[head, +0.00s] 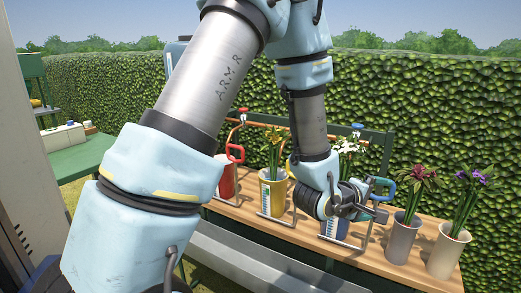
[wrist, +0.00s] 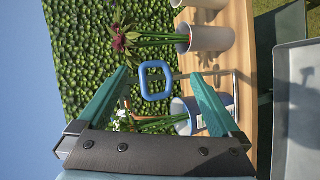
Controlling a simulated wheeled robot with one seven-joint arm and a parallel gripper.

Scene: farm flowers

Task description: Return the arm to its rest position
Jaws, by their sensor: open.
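My arm reaches down over a wooden bench shelf (head: 345,253) in the head view, and my gripper (head: 372,210) hangs close in front of the vessels there. In the wrist view my gripper (wrist: 160,75) has its two teal fingers spread wide apart. A blue loop handle (wrist: 143,82) shows between the fingertips, with a visible gap to each finger. The handle (head: 391,187) also shows beside my gripper in the head view. It seems to belong to a blue and white vessel (wrist: 183,112), partly hidden by a finger. No object is held.
Right of my gripper stand a grey pot (head: 402,240) with dark red flowers and a cream pot (head: 447,252) with purple flowers. Left are a yellow vessel (head: 272,195) and a red one (head: 226,180). A hedge (head: 440,110) rises behind; a green table (head: 78,157) stands left.

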